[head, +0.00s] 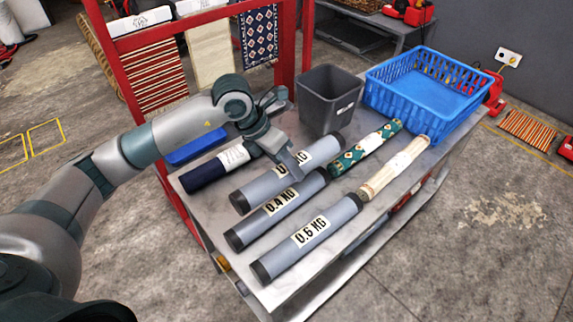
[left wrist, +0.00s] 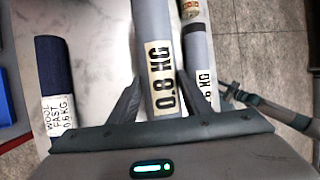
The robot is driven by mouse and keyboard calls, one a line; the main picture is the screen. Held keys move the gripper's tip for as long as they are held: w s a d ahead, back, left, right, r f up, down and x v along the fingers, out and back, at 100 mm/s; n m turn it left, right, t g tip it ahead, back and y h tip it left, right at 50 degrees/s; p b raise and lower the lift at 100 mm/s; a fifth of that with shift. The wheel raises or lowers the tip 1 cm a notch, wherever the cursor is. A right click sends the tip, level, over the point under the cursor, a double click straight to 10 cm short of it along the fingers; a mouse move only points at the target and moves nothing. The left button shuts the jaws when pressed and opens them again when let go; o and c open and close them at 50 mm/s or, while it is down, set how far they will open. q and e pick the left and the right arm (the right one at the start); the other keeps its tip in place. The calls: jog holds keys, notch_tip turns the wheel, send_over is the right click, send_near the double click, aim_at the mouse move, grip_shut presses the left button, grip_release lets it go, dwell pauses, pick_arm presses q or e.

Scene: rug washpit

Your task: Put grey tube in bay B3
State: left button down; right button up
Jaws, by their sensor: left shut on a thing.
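Three grey tubes with dark end caps lie side by side on the table. The far one, the 0.8 KG tube (head: 258,190), has its label partly hidden by my gripper in the head view. The 0.4 KG tube (head: 250,228) lies beside it, and the 0.6 KG tube (head: 335,222) is nearest. My left gripper (head: 288,165) is shut on the 0.8 KG tube. In the left wrist view its fingers stand on both sides of that tube (left wrist: 152,25), beside its label. I can make out no bay marked B3.
A navy rolled rug (head: 203,173) lies left of the tubes; green (head: 372,142) and cream (head: 395,168) rolls lie right. A grey bin (head: 328,110) and a blue crate (head: 385,99) stand behind. A red rack (head: 210,15) with hanging rugs rises at the back.

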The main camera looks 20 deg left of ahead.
aim_at(247, 198)
dwell(0.4)
pick_arm(q)
jog(key=m, duration=0.1)
jog(key=s+d+m+g, duration=0.1)
jog(key=m, duration=0.2)
jog(key=shift+s+d+g+h, duration=0.15)
jog(key=shift+s+g+h, duration=0.15)
jog(key=shift+s+h, duration=0.1)
jog(key=s+a+r+m+g+y, duration=0.2)
jog(key=s+m+y, duration=0.2)
jog(key=m, duration=0.9)
jog(key=s+a+r+m+g+y, duration=0.1)
jog(key=s+r+m+g+y, duration=0.1)
jog(key=m, duration=1.2)
jog(key=shift+s+a+g+y, duration=0.4)
jog(key=shift+s+g+y, duration=0.5)
jog(key=shift+s, duration=0.85)
